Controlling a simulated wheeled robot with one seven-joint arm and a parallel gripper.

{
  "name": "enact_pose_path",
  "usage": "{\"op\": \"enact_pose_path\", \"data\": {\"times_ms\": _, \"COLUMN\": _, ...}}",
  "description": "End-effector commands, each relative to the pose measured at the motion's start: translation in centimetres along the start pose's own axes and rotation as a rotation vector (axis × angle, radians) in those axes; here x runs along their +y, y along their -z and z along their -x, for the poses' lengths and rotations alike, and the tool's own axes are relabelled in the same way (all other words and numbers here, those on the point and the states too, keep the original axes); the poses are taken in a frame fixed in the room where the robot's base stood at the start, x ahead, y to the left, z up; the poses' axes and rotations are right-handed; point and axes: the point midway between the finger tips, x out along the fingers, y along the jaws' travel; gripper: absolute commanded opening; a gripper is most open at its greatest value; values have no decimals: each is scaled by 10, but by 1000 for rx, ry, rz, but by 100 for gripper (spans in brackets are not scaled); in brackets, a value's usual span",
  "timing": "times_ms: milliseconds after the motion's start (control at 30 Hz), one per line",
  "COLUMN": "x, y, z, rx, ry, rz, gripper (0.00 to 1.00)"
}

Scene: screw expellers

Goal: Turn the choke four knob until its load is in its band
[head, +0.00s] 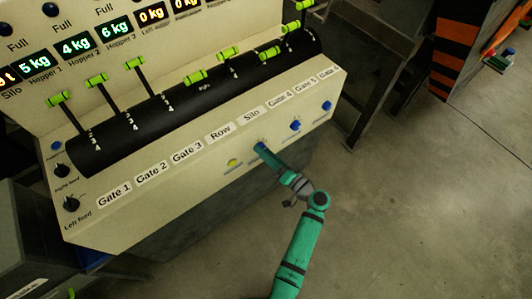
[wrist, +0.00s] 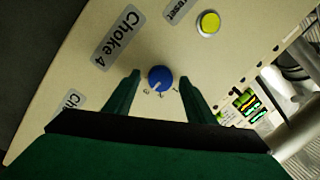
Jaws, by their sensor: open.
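The choke four knob (wrist: 160,77) is a round blue knob beside the "Choke 4" label (wrist: 117,38) in the wrist view. A pale pointer mark shows on its lower left part, with small scale marks below it. My gripper (wrist: 158,82) is open, with one green finger on each side of the knob. Gaps show between fingers and knob, so it is not gripped. In the head view my gripper (head: 267,151) is at the front panel of the cream console, at a blue knob (head: 258,146). Small green readouts (wrist: 246,103) show in the wrist view, too small to read.
A yellow button (wrist: 208,22) sits near the knob. Other blue knobs (head: 295,125) are along the panel to the right. Several green-handled levers (head: 135,64) stand on the black drum above. Open floor (head: 420,200) lies to the right.

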Motion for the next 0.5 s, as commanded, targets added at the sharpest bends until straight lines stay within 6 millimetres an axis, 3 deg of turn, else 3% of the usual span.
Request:
{"op": "enact_pose_path", "data": {"times_ms": 167, "x": 0, "y": 0, "z": 0, "rx": 0, "ry": 0, "rz": 0, "gripper": 50}}
{"op": "enact_pose_path", "data": {"times_ms": 367, "x": 0, "y": 0, "z": 0, "rx": 0, "ry": 0, "rz": 0, "gripper": 9}}
{"op": "enact_pose_path", "data": {"times_ms": 500, "x": 0, "y": 0, "z": 0, "rx": 0, "ry": 0, "rz": -2, "gripper": 9}}
